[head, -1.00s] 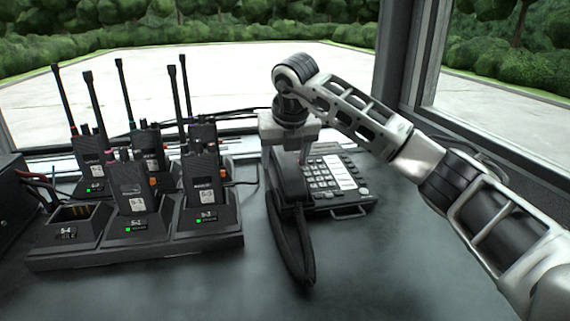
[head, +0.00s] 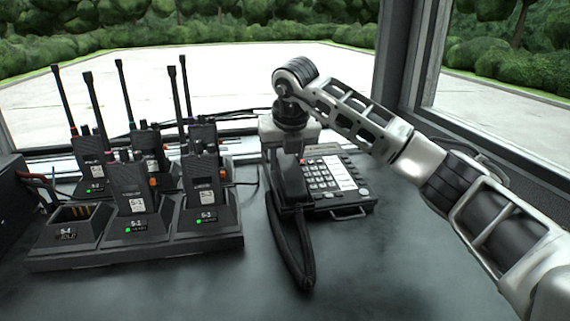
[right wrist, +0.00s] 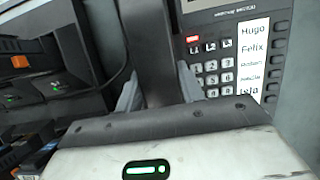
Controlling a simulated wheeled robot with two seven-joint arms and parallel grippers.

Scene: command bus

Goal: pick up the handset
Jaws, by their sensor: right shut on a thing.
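The desk phone (head: 335,181) stands on the dark desk, with a keypad and a white name list. Its black handset (head: 292,185) lies along the phone's left side, with a dark cord hanging in front. My right gripper (head: 290,153) points down over the handset and is shut on it. In the right wrist view the handset (right wrist: 153,60) runs between the two grey fingers of the right gripper (right wrist: 158,88), beside the keypad (right wrist: 218,75). I cannot tell whether the handset is clear of its cradle. My left gripper is not in view.
A charging rack (head: 150,251) with several upright radios stands left of the phone, with tall antennas; its front-left slot (head: 73,213) is empty. A window post (head: 400,55) rises behind my right arm. The front of the desk (head: 400,270) is clear.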

